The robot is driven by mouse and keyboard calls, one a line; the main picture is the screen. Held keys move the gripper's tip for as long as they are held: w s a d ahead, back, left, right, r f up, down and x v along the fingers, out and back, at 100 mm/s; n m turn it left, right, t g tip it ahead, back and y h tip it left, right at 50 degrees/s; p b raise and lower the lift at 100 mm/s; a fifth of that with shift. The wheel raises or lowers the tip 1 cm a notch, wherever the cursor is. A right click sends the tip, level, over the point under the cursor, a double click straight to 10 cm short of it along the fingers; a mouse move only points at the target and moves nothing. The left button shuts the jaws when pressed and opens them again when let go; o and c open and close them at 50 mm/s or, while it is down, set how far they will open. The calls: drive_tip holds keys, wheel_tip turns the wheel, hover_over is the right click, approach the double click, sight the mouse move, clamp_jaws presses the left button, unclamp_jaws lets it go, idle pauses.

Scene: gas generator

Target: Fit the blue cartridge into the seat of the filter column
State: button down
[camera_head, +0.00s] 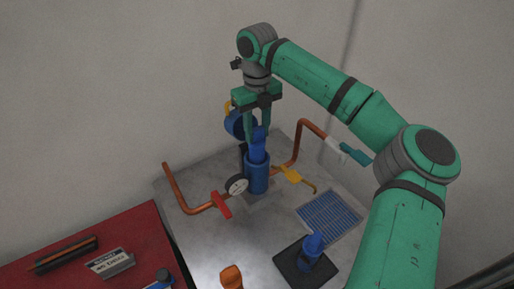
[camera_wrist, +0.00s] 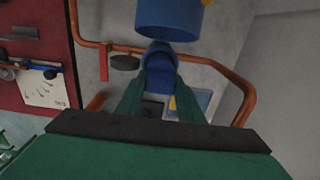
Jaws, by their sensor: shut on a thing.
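The blue cartridge (camera_head: 258,150) is upright between the fingers of my gripper (camera_head: 257,132), directly above the open top of the blue filter column (camera_head: 257,179). Its lower end meets or overlaps the column's rim. I cannot tell how deep it sits in the seat, which is hidden. In the wrist view the cartridge (camera_wrist: 161,57) shows between the two green fingers of my gripper (camera_wrist: 160,88), which are shut on it.
A blue canister (camera_head: 235,123) stands close behind the column. Copper pipes (camera_head: 298,142), a gauge (camera_head: 237,186), a red handle (camera_head: 221,205) and a yellow lever (camera_head: 288,174) crowd around it. In front are a blue grille (camera_head: 328,217) and a dark tray (camera_head: 290,270) with a blue part (camera_head: 313,246).

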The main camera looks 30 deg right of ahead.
sight(257, 147)
drive_tip(key=shift+f, duration=3.45)
drive_tip(key=c, duration=1.2)
unclamp_jaws()
wheel_tip(257, 147, up, 12)
drive_tip(key=shift+r, duration=0.15)
